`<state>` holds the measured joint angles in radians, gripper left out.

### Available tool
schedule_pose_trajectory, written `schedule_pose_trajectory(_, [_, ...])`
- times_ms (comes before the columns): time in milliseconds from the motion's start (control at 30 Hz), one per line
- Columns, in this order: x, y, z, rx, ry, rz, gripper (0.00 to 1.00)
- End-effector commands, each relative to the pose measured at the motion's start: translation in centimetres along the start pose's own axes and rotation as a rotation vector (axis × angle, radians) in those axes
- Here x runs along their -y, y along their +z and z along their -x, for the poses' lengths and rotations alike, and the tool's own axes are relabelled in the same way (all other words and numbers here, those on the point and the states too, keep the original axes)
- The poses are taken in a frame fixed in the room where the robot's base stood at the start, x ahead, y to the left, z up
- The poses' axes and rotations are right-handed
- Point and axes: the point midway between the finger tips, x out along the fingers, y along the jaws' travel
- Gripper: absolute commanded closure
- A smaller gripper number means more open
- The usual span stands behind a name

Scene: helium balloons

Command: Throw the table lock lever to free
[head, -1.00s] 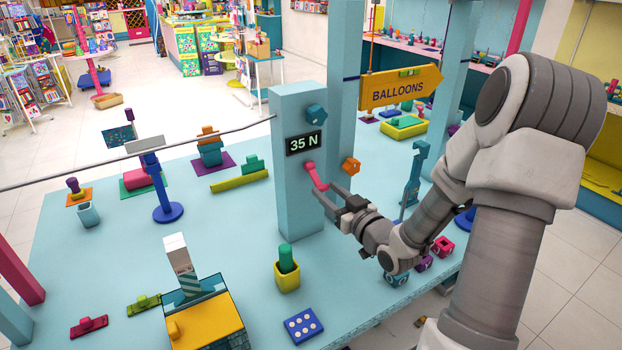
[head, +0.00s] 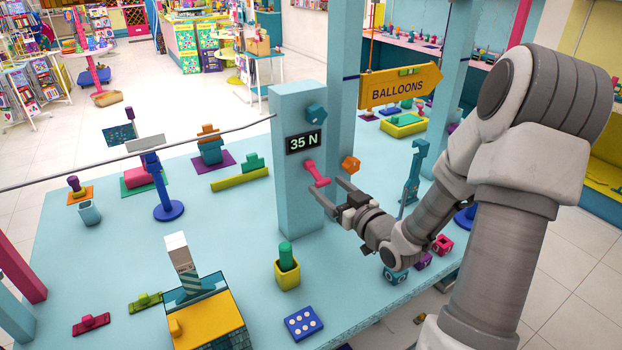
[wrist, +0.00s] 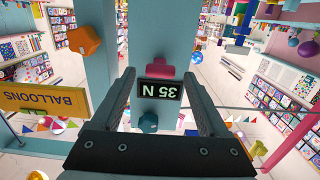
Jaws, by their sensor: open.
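A pink lever (head: 316,174) sits on the front of the light-blue column (head: 292,215), under the 35 N display (head: 304,142). Its free end slants down to the right; no lock or free marking is readable. My gripper (head: 328,187) is open and empty, its fingertips just in front of and below the lever's free end, apparently apart from it. In the wrist view, the pink lever (wrist: 161,71) shows between the two spread fingers, beside the upside-down display (wrist: 160,89). Whether a finger touches it cannot be told.
An orange knob (head: 351,166) is close right of the lever, and a teal knob (head: 316,112) is above the display. A yellow cup with a green peg (head: 287,272) stands on the table below my gripper. Bare tabletop (head: 235,225) lies left of the column.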

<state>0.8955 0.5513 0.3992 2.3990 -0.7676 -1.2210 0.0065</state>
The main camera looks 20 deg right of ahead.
Motion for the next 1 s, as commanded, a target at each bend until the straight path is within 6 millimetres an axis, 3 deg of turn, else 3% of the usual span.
schedule_pose_trajectory(700, [0.0,0.1,3.9,0.002,0.001,0.000,0.22])
schedule_pose_trajectory(1000, [0.0,0.0,4.1,0.001,0.000,0.000,0.22])
